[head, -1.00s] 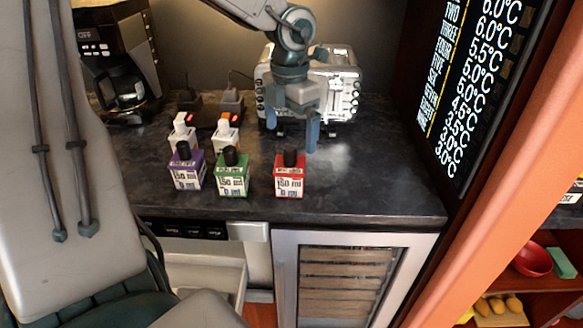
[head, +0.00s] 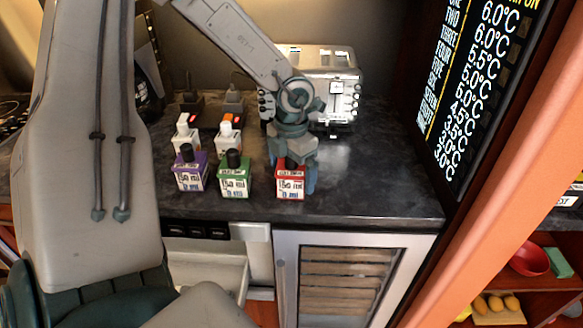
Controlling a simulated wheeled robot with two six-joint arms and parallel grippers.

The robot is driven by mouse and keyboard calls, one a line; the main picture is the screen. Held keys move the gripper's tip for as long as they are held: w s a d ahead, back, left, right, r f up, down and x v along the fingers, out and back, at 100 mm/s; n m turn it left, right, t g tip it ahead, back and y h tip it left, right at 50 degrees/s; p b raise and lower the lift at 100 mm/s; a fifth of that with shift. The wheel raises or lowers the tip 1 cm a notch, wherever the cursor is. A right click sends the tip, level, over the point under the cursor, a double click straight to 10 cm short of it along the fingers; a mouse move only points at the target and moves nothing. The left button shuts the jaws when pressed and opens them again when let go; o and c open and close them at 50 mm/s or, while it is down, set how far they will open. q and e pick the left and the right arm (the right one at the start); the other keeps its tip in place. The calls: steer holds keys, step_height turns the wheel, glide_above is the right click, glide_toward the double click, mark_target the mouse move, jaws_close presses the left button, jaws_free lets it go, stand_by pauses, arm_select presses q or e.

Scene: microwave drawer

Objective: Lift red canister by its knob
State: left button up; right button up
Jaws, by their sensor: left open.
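The red canister (head: 291,184) stands upright on the dark counter, at the right end of the front row, with a white label on its front. Its black knob is mostly hidden behind my left gripper (head: 294,180). The gripper points down over the canister from above and behind, with one blue finger showing at the canister's right side. It is open, and the canister rests on the counter. I cannot tell whether a finger touches it. My right gripper is not in view.
A green canister (head: 235,182) and a purple one (head: 190,176) stand left of the red one, with two white bottles (head: 187,139) behind. A silver toaster (head: 338,88) stands at the back. The counter (head: 385,180) is clear to the right.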

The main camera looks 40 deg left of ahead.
arm_select(q)
steer(key=c, duration=0.9)
steer(key=shift+r, duration=0.1)
